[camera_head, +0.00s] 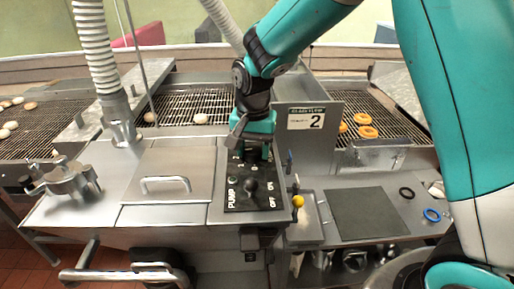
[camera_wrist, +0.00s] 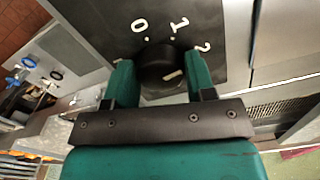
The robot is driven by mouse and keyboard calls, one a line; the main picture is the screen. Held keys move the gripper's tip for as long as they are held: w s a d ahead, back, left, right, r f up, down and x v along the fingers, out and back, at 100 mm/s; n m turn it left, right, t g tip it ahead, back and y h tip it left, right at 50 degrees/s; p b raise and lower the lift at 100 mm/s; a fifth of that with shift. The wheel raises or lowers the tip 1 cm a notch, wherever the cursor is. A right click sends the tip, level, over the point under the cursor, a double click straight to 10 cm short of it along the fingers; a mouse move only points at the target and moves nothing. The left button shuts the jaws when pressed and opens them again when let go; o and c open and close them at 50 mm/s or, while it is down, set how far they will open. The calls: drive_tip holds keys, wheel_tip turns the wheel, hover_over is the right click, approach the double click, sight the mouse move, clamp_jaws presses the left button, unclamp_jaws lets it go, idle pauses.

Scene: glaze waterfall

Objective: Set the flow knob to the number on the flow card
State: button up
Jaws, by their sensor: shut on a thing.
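The flow card (camera_head: 306,118) stands upright behind the control panel in the head view and shows the number 2. The flow knob (camera_wrist: 158,66) is round and black, on a black plate (camera_wrist: 205,18) marked with white 0, 1 and 2. My gripper (camera_wrist: 160,72) is shut on the knob, one teal finger on each side. A pale mark on the knob's face lies right of its middle; I cannot tell which number it points to. In the head view my gripper (camera_head: 252,152) reaches down onto the panel and mostly hides the knob.
A black ball lever (camera_head: 250,187) labelled PUMP, ON and OFF stands just in front of my gripper. A yellow ball lever (camera_head: 298,201) is to its right. A handled lid (camera_head: 165,172) lies left. Conveyor grates with doughnuts (camera_head: 366,132) run behind.

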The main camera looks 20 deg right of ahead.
sight(254, 149)
drive_tip(key=shift+d+m, duration=0.1)
drive_tip(key=shift+m, duration=0.7)
drive_tip(key=o, duration=0.9)
drive_tip(key=shift+d, duration=0.15)
drive_tip(key=shift+o, duration=0.2)
drive_tip(key=shift+w+a+r, duration=0.15)
drive_tip(key=shift+a+r, duration=0.05)
drive_tip(key=shift+r, duration=0.35)
wheel_tip(254, 149, up, 16)
drive_tip(key=b, duration=0.3)
drive_tip(key=shift+r, duration=0.15)
